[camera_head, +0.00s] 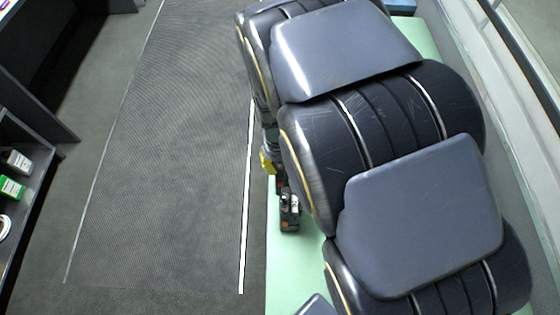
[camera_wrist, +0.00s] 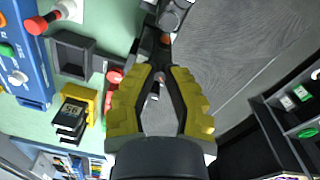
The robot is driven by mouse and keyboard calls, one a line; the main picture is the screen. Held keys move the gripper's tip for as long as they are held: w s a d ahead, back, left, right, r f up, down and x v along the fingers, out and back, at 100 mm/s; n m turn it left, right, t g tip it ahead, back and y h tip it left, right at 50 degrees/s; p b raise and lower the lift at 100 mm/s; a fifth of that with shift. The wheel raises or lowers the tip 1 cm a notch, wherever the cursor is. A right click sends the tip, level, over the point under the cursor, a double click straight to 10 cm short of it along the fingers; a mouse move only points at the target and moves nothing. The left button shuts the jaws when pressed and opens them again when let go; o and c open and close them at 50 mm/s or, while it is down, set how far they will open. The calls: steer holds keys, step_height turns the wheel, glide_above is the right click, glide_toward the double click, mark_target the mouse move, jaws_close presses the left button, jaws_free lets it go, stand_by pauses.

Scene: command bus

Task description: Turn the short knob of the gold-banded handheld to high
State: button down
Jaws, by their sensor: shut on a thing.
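My gripper (camera_wrist: 160,72), with yellow-backed dark fingers, points at the edge of the pale green counter. Its fingertips are close together on a small part of a dark handheld (camera_wrist: 166,42). A small grey-and-red piece shows between the fingers. An orange patch shows on the handheld just past the tips, and a round grey part lies beyond. In the head view, a dark device with silver tops (camera_head: 289,205) stands at the counter's left edge, below a yellow part of my gripper (camera_head: 267,162). Which knob is gripped, its setting and any gold band cannot be made out.
The wrist view shows a blue box (camera_wrist: 32,70) with knobs, a grey tray (camera_wrist: 72,55), a yellow-and-black block marked 56 (camera_wrist: 75,115) and red parts nearby. A dark shelf (camera_wrist: 290,110) stands across the open grey floor (camera_head: 165,150). My arm covers much of the counter (camera_head: 290,270).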

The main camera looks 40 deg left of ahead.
mark_target(279, 166)
steer(key=shift+m, duration=0.3)
steer(key=shift+m, duration=2.8)
steer(key=c, duration=1)
jaws_free()
step_height(279, 166, up, 8)
steer(key=shift+a+f, duration=0.1)
steer(key=shift+f, duration=0.15)
